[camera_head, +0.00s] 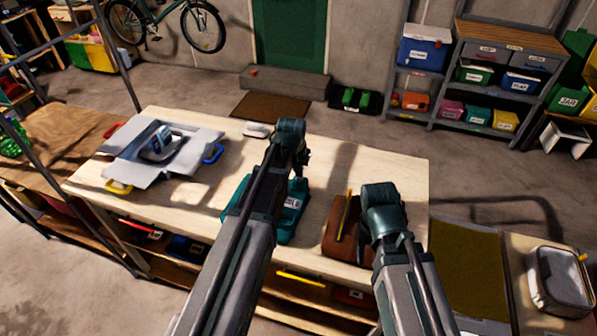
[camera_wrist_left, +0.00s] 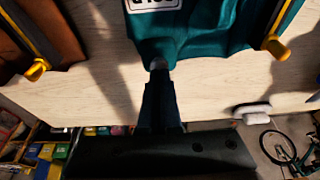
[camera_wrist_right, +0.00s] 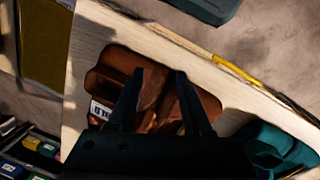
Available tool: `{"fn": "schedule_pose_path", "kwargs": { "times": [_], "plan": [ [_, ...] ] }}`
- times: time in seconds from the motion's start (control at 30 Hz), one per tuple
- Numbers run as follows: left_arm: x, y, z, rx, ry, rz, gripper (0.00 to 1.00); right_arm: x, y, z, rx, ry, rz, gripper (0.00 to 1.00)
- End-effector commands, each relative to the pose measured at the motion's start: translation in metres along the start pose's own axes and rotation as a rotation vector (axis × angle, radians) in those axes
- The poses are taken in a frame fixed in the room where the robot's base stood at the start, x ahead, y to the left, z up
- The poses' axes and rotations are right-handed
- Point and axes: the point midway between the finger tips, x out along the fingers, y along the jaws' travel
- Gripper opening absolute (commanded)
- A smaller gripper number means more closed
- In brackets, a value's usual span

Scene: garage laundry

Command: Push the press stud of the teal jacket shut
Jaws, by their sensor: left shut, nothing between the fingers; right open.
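The teal jacket (camera_head: 291,222) lies folded on the pale worktable, partly hidden behind my left arm. In the left wrist view the jacket (camera_wrist_left: 205,35) fills the top middle, with a white label on it. A small grey spot shows at the tips, but I cannot make out the press stud. My right gripper (camera_wrist_right: 160,74) is open above a brown folded item (camera_wrist_right: 155,100). The teal jacket (camera_wrist_right: 278,150) shows at that view's lower right.
The worktable (camera_head: 345,165) also holds the brown item (camera_head: 338,240), a grey sheet-like thing (camera_head: 118,172) with an iron-like object on it, and a small white object (camera_head: 256,129). Bare tabletop lies behind the jacket.

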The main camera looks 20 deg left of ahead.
Motion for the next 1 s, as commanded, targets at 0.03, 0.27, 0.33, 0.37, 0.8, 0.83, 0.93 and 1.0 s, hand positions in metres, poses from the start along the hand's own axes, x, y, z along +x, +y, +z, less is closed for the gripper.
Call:
{"fn": "schedule_pose_path", "kwargs": {
  "times": [0.03,0.27,0.33,0.37,0.8,0.83,0.93,1.0],
  "plan": [
    [0.003,0.000,0.001,0.000,0.000,0.000,0.00,0.004,0.000,0.000,0.000,0.000,0.000,0.50],
    [0.002,0.000,0.001,0.000,0.000,0.000,0.00,0.002,0.000,0.000,0.000,0.000,0.000,0.50],
    [0.002,0.000,0.001,0.000,0.000,0.000,0.00,0.002,0.000,0.000,0.000,0.000,0.000,0.50],
    [0.003,0.000,0.001,0.000,0.000,0.000,0.00,0.003,0.000,0.000,0.000,0.000,0.000,0.50],
    [0.023,0.000,0.007,0.000,-0.004,0.001,0.00,0.023,-0.002,-0.001,0.000,0.000,0.000,0.50],
    [0.023,0.000,0.008,0.000,-0.005,0.001,0.00,0.023,-0.002,-0.001,0.000,0.000,0.000,0.50],
    [0.023,0.000,0.008,0.000,-0.005,0.001,0.00,0.024,-0.002,-0.001,0.000,0.000,0.000,0.50],
    [0.023,0.000,0.008,0.000,-0.005,0.000,0.00,0.024,-0.002,-0.001,0.000,0.000,0.000,0.50]
  ]
}}
